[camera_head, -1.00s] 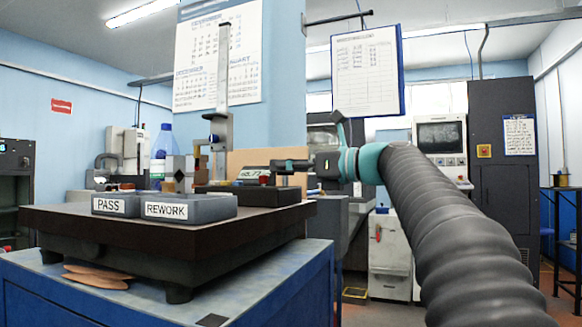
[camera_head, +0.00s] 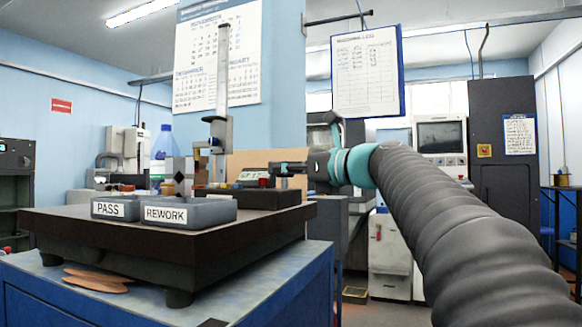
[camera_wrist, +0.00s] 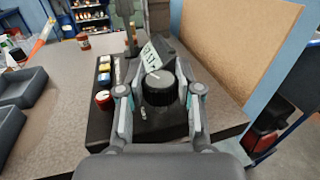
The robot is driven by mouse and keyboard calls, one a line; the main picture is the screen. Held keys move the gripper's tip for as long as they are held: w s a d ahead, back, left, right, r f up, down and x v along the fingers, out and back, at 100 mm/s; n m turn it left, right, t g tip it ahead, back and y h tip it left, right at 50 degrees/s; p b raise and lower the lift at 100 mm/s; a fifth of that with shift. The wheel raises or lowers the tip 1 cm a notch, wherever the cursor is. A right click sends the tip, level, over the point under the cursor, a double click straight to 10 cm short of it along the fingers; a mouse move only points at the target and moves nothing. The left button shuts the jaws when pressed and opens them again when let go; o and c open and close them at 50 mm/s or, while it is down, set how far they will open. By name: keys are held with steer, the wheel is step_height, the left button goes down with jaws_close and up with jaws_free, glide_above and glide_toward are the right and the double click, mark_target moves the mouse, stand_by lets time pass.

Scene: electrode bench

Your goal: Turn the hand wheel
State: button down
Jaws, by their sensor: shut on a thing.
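The hand wheel (camera_wrist: 159,89) is a round black ribbed knob with a grey top, in the middle of the wrist view. It stands on a dark base in front of a tilted digital display (camera_wrist: 154,56). My gripper (camera_wrist: 159,106) has one finger on each side of the wheel and is shut on it. In the head view my gripper (camera_head: 284,170) reaches left to the dark instrument base (camera_head: 268,196) on the bench plate. The wheel itself is hard to make out there.
PASS (camera_head: 108,208) and REWORK (camera_head: 188,210) trays stand at the plate's front left. A tall column gauge (camera_head: 222,100) rises behind them. Beside the wheel are a red button (camera_wrist: 103,99) and small coloured blocks. A brown board (camera_wrist: 235,50) stands on the right.

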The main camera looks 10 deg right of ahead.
steer(key=h, duration=0.1)
steer(key=m+t+h+p, duration=0.1)
steer(key=m+t+h, duration=0.1)
steer(key=shift+s+a+r+p, duration=0.1)
steer(key=shift+a+r+p, duration=0.15)
steer(key=shift+a+p, duration=0.1)
steer(key=m+h+p, duration=0.1)
steer(key=h, duration=0.1)
steer(key=m+t+h+p, duration=0.1)
steer(key=m+h+p, duration=0.1)
steer(key=shift+d+f+t, duration=0.1)
steer(key=shift+d+t, duration=0.05)
steer(key=shift+t, duration=0.15)
steer(key=shift+m+h, duration=0.3)
steer(key=c, duration=0.7)
jaws_free()
steer(key=shift+f, duration=0.1)
steer(key=shift+c, duration=0.2)
steer(key=v, duration=1.1)
steer(key=shift+s, duration=0.35)
